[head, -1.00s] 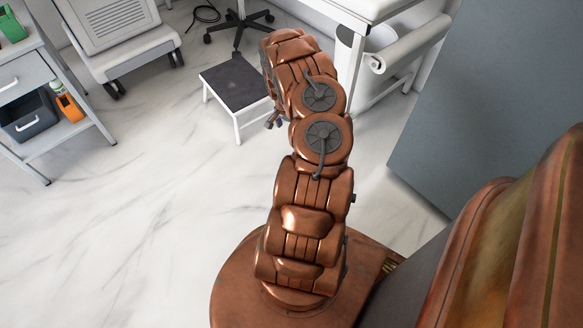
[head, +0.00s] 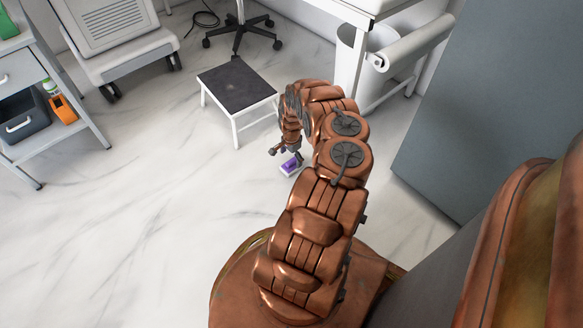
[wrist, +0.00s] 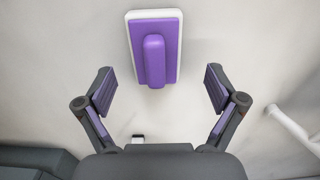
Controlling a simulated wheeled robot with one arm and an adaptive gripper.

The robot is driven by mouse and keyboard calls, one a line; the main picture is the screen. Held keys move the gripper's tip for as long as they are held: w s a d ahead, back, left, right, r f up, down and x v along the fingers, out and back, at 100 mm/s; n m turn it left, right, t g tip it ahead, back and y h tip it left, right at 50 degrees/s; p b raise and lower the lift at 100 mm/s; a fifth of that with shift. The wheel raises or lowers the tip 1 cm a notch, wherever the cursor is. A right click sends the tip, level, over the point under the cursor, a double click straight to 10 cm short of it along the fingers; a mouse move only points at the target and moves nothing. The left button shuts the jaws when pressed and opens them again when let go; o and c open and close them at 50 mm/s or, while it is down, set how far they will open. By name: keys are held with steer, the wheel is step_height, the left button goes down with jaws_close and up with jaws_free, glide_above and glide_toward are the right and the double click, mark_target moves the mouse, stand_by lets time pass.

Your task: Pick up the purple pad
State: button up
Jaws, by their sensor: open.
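The purple pad (head: 290,166) lies on the white marbled floor, just right of the front of the step stool. In the wrist view the purple pad (wrist: 173,62) has a white rim and a raised purple bar along its middle. My gripper (wrist: 160,88) is open and empty, its two fingers spread wide. The pad lies beyond the fingertips, at the top centre of the wrist view, apart from both fingers. In the head view my gripper (head: 285,149) hangs just above and beside the pad, and my arm hides part of that area.
A step stool (head: 237,88) with a black top stands close behind and left of the pad. A wheeled chair base (head: 240,38), a white bin (head: 366,42) and a grey panel (head: 470,100) stand farther off. A shelf cart (head: 75,100) stands at left. The left floor is clear.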

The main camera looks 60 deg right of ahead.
mark_target(292, 160)
steer(key=shift+s+a+f+b, duration=0.1)
steer(key=shift+f+b, duration=0.5)
steer(key=shift+f, duration=0.55)
steer(key=shift+s+a+f+b, duration=0.1)
steer(key=shift+f+b, duration=0.5)
steer(key=shift+f, duration=0.5)
steer(key=shift+d, duration=0.1)
steer(key=shift+c, duration=0.2)
steer(key=c, duration=1.3)
steer(key=shift+r+p, duration=0.4)
steer(key=shift+r, duration=0.15)
steer(key=r+p, duration=0.2)
steer(key=r, duration=0.1)
steer(key=shift+s+a, duration=0.15)
steer(key=shift+a, duration=0.15)
steer(key=s+a+p, duration=0.1)
steer(key=a+p, duration=0.1)
steer(key=a, duration=0.2)
steer(key=s+a+p, duration=0.2)
steer(key=a, duration=0.2)
steer(key=s+a+r+p, duration=0.1)
steer(key=a+p, duration=0.1)
steer(key=a, duration=0.2)
steer(key=shift+s+a+r, duration=0.1)
steer(key=shift+s+a, duration=0.2)
steer(key=shift+s, duration=0.05)
steer(key=shift+s+a+p, duration=0.3)
steer(key=shift+a+p, duration=0.45)
steer(key=shift+a, duration=0.2)
